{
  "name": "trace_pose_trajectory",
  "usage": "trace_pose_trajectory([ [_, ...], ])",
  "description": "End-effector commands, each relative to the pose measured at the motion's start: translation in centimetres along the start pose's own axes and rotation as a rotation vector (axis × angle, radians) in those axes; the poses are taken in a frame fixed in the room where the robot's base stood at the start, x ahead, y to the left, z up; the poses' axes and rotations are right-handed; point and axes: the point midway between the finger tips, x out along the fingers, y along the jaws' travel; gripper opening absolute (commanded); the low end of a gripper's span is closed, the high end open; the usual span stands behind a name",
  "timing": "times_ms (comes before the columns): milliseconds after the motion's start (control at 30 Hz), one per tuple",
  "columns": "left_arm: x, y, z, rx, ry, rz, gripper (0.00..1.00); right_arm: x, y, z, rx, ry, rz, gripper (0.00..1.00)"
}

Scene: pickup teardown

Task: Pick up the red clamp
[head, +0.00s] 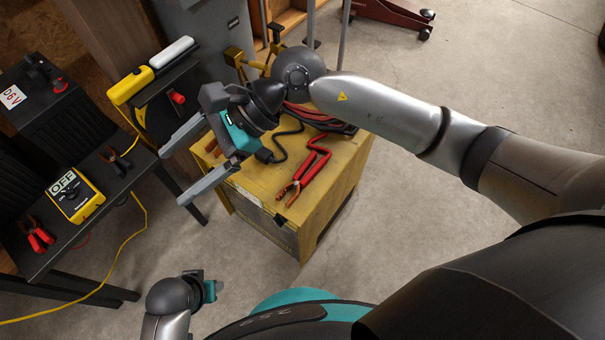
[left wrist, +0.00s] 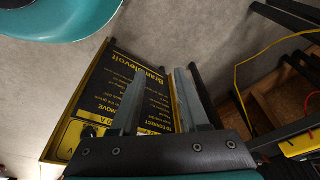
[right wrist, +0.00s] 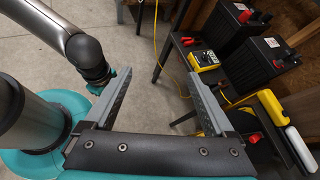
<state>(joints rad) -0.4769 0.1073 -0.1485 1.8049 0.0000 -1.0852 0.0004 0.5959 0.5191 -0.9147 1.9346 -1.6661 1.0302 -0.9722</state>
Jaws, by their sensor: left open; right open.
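A red clamp (head: 297,185) with copper-coloured jaws and a red cable lies on top of the yellow cart (head: 345,165). Another red clamp (head: 38,237) lies on the black bench at the left, beside the yellow meter (head: 75,195); it shows small in the right wrist view (right wrist: 188,41). My right gripper (head: 172,177) is open and empty, above and left of the cart top, between the cart and the bench. My left gripper is low in front of the cart; its open, empty fingers (left wrist: 160,95) show in the left wrist view against the cart's black label panel (left wrist: 125,85).
The black bench (head: 85,225) at the left holds a black battery (head: 50,115) and a dark-handled clamp (head: 117,160). A yellow cable (head: 95,290) hangs to the floor. Black and red cables (head: 310,115) coil on the cart.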

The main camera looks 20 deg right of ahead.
Motion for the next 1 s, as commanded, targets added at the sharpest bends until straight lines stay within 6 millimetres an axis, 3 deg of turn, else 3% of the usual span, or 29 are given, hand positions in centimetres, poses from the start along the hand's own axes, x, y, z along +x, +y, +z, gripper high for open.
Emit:
trace_pose_trajectory([
  [33,0.6,0.0,0.3,0.0,-0.005,0.001,0.45,-0.7,0.0,-2.8,-0.071,0.133,0.043,0.89],
  [100,1.2,0.1,0.7,0.001,-0.007,0.001,0.45,-2.3,0.1,-6.6,-0.155,0.313,0.111,0.89],
  [233,2.3,0.1,1.4,0.002,-0.014,0.002,0.45,-6.6,-0.3,-12.5,-0.259,0.618,0.231,0.89],
  [333,3.0,0.1,1.8,0.003,-0.016,0.002,0.45,-10.2,-0.6,-15.4,-0.295,0.795,0.305,0.89],
  [500,3.5,0.2,2.1,0.004,-0.018,0.003,0.45,-13.7,-0.9,-17.5,-0.311,0.952,0.376,0.89],
  [633,3.3,0.2,1.8,0.003,-0.012,0.003,0.45,-13.9,-0.8,-18.5,-0.311,0.975,0.389,0.89],
  [1000,0.6,0.2,-1.0,0.0,0.039,0.002,0.45,-11.1,0.2,-22.9,-0.309,0.97,0.388,0.89],
])
